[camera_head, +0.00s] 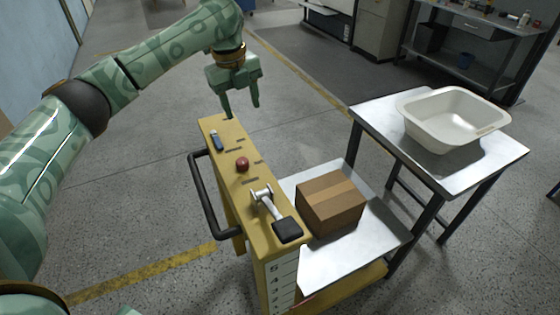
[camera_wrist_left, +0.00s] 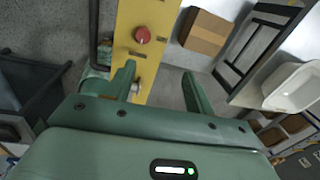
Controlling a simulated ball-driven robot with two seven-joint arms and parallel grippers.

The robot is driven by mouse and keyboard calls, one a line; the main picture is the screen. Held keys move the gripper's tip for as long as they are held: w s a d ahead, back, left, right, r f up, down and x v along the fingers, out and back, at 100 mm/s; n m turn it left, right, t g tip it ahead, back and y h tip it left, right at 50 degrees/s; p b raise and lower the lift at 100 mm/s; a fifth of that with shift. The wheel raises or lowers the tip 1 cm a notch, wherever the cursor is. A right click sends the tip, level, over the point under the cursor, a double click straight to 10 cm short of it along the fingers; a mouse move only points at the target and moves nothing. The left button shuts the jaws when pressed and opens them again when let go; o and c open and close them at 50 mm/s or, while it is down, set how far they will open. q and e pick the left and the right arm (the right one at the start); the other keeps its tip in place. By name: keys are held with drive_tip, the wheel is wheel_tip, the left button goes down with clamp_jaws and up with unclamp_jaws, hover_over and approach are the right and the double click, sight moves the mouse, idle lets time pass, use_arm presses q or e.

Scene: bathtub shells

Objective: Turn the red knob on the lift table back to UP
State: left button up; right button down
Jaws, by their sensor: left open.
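The red knob (camera_head: 242,164) is a small round knob on the top panel of the lift table's yellow console (camera_head: 232,135). It also shows in the left wrist view (camera_wrist_left: 142,35), beyond my fingertips. The panel's lettering is too small to read, so I cannot tell the knob's setting. My left gripper (camera_head: 241,106) is above the far end of the console, fingers pointing down, open and empty. It is apart from the knob. In the left wrist view its two fingers (camera_wrist_left: 160,78) stand wide apart. My right gripper is in neither view.
A metal lever with a black end (camera_head: 288,229) and a blue switch (camera_head: 217,140) flank the knob. A black handle (camera_head: 205,195) runs along the console's left side. A cardboard box (camera_head: 330,203) sits on the metal platform (camera_head: 335,258). A white tub (camera_head: 440,115) stands on a side table (camera_head: 377,120).

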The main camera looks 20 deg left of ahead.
sight(242, 160)
use_arm(q)
drive_tip(key=f+m+b, duration=0.1)
drive_tip(key=f+b, duration=0.1)
drive_tip(key=f, duration=0.3)
drive_tip(key=s+f+m+b, duration=0.1)
drive_tip(key=f+b, duration=0.2)
drive_tip(key=f, duration=0.3)
drive_tip(key=f+m+g+b, duration=0.1)
drive_tip(key=f+b, duration=0.2)
drive_tip(key=f, duration=0.2)
drive_tip(key=shift+s+a+f+m+y, duration=0.2)
drive_tip(key=shift+s+a+m+y, duration=0.1)
drive_tip(key=shift+a+y, duration=0.1)
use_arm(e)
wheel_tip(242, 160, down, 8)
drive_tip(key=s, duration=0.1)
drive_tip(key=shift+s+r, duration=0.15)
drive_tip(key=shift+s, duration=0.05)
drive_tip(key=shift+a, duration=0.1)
use_arm(q)
drive_tip(key=c, duration=1)
